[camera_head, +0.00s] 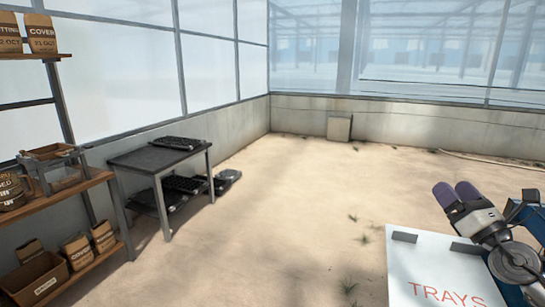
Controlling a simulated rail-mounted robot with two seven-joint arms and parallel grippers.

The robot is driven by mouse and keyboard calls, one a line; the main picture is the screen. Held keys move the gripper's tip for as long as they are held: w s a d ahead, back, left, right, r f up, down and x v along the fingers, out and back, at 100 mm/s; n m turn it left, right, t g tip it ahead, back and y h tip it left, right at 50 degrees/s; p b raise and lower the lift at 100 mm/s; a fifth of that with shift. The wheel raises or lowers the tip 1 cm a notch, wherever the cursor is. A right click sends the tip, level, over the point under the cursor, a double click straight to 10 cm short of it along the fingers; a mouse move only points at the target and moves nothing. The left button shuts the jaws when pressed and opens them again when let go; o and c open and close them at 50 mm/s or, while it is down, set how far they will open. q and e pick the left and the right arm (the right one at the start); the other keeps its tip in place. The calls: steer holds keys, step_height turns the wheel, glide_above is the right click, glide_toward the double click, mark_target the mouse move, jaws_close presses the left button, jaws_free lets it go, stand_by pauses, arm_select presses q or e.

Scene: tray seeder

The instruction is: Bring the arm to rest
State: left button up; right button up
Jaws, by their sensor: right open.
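My right gripper (455,192) is at the right of the head view, with its two purple-tipped fingers pointing up and to the left. It is open, and I see nothing between the fingers. It shows above the far right corner of a white surface (430,270) lettered "TRAYS". My right arm's links show behind and below it at the right edge. My left gripper is not in view.
Two small dark blocks (405,237) sit along the white surface's far edge. A dark table (150,158) at the left bears a black tray (177,142), with more trays beneath. A wooden shelf (75,190) holds bags and boxes. The sandy floor between is mostly clear.

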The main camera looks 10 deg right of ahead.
step_height(320, 180, up, 4)
steer(key=s+a+m+t+h, duration=0.25)
steer(key=m+h, duration=0.55)
steer(key=m, duration=0.5)
steer(key=s+a+f+m+g+p, duration=0.1)
steer(key=s+a+f+m+g, duration=0.4)
steer(key=f, duration=0.3)
steer(key=s+a+f+m+g+y+p, duration=0.1)
steer(key=s+a+f+m+g, duration=0.3)
steer(key=f+m, duration=0.4)
steer(key=s+a+f+m+g+p, duration=0.1)
steer(key=s+a+f+m+g, duration=0.4)
steer(key=f, duration=0.4)
steer(key=s+a+f+m+g+y+p, duration=0.15)
steer(key=s+a+f+g, duration=0.25)
steer(key=s+f, duration=0.8)
steer(key=s+a+f+m+g+y+p, duration=0.1)
steer(key=s+a+f+g+y+p, duration=0.2)
steer(key=s+f, duration=0.9)
step_height(320, 180, up, 40)
steer(key=s+h+p, duration=0.1)
steer(key=p, duration=3.6)
steer(key=shift+a+g, duration=0.15)
steer(key=shift+g, duration=0.3)
steer(key=shift+s+r, duration=0.1)
steer(key=shift+s, duration=0.05)
